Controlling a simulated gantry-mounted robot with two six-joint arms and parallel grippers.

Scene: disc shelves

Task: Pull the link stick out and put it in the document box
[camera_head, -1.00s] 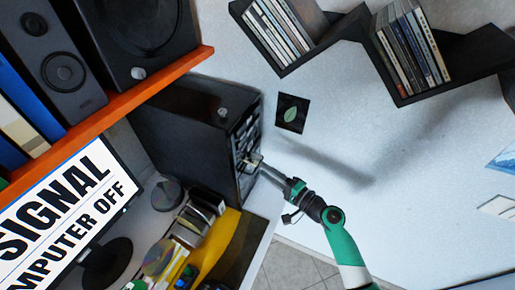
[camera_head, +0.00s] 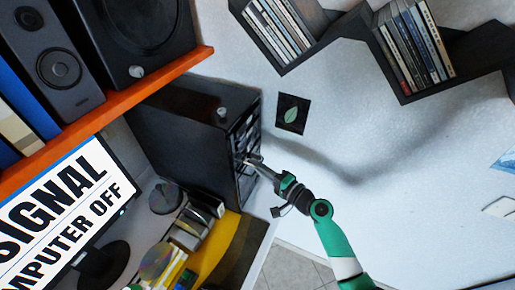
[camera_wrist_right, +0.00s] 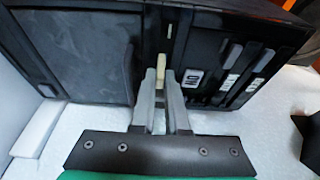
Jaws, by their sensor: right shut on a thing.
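The link stick (camera_wrist_right: 161,66) is a small pale beige stick at the front of the black computer tower (camera_head: 185,130). It also shows in the right wrist view between my fingertips, close to the tower's dark front panel (camera_wrist_right: 175,30). My right gripper (camera_wrist_right: 161,82) is shut on it; in the head view the gripper (camera_head: 250,160) reaches the tower's front face. How deep the stick sits in the tower cannot be told. In the head view the stick is too small to make out. I cannot tell which item is the document box. My left gripper is not in view.
An orange shelf (camera_head: 110,115) with speakers runs above the tower. Below are a monitor (camera_head: 70,215), disc holders (camera_head: 195,220) and a yellow item (camera_head: 215,250) on the desk. Disc shelves (camera_head: 290,50) hang on the wall.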

